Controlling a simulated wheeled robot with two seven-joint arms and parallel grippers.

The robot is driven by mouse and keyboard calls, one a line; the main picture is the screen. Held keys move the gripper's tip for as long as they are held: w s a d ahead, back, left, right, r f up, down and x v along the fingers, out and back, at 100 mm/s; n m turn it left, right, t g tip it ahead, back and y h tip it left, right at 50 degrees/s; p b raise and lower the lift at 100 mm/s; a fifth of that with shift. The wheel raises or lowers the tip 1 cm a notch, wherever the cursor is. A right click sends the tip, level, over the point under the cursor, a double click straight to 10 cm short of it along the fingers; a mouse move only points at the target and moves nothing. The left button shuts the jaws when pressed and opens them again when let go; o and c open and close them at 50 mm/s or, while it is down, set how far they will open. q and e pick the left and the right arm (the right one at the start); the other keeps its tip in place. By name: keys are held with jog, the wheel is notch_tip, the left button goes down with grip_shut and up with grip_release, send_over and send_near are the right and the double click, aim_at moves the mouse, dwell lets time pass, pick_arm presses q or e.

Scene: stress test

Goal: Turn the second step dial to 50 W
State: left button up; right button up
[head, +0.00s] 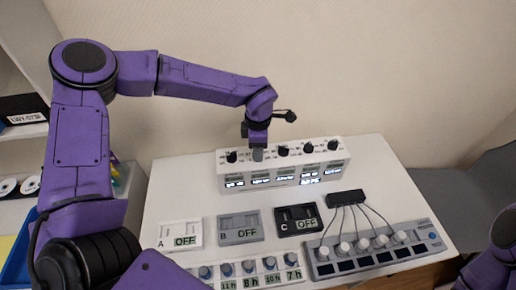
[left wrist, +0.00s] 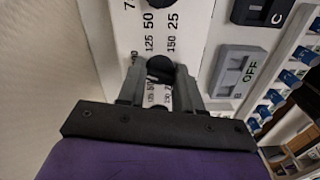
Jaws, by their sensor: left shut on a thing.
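A white box (head: 226,182) stands at the back of the table with a row of black dials along its top and small lit displays on its front. My left gripper (head: 258,154) comes down from above onto the second dial from the left and hides it in the head view. In the left wrist view the left gripper (left wrist: 160,76) has its two grey fingers on either side of this black second dial (left wrist: 160,67), shut on it. Printed numbers 50, 25, 125 and 150 show beside it. The dial's pointer cannot be made out. My right gripper is out of view.
Three switch boxes, A (head: 180,234), B (head: 240,227) and C (head: 298,219), lie in front, each reading OFF. A grey panel of white knobs (head: 325,269) with a cabled black block (head: 346,197) is at right. Blue-knob timers (head: 249,281) line the front edge.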

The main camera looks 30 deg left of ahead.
pick_arm(q)
jog(key=n+b, duration=0.1)
jog(key=n, duration=0.3)
jog(key=shift+n, duration=0.3)
jog(key=n+b, duration=0.1)
jog(key=n, duration=0.2)
jog(key=shift+f+n, duration=0.1)
jog(key=shift+n, duration=0.2)
jog(key=n+b, duration=0.2)
jog(key=n, duration=0.2)
jog(key=shift+n+b, duration=1.25)
jog(key=shift+n, duration=1.25)
jog(key=o, duration=1)
jog(key=shift+o, duration=0.2)
